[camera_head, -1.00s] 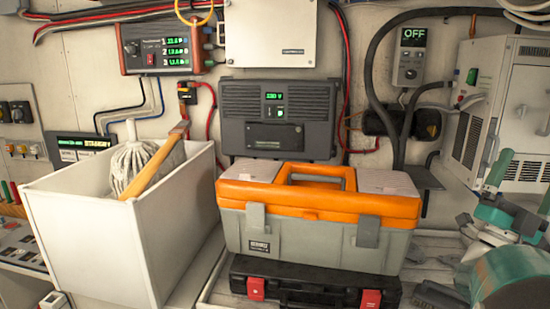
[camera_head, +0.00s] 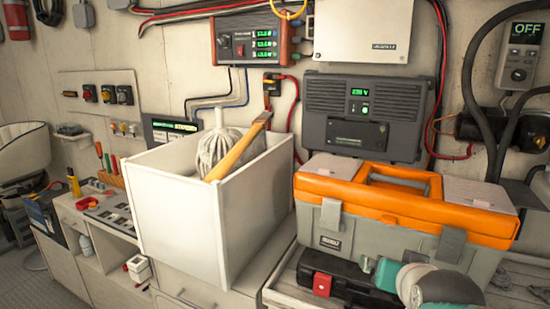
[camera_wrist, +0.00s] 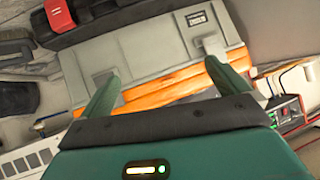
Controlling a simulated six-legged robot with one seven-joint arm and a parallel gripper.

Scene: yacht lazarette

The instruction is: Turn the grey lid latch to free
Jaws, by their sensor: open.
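A grey toolbox (camera_head: 380,240) with an orange lid (camera_head: 420,208) stands right of centre in the head view, lid closed. Two grey latches hang on its front, a left one (camera_head: 331,214) and a right one (camera_head: 451,244); both look folded down. The wrist view shows the box turned roughly upside down, with one latch (camera_wrist: 212,45) near the right finger and the other (camera_wrist: 105,82) partly behind the left finger. My gripper (camera_wrist: 162,70) is open and empty, its fingers spread in front of the box. I cannot tell whether a finger touches it.
A white bin (camera_head: 180,215) holding a mop (camera_head: 217,148) stands to the left. A grey power unit (camera_head: 362,115) is on the wall behind. Bench space beside the toolbox is narrow.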

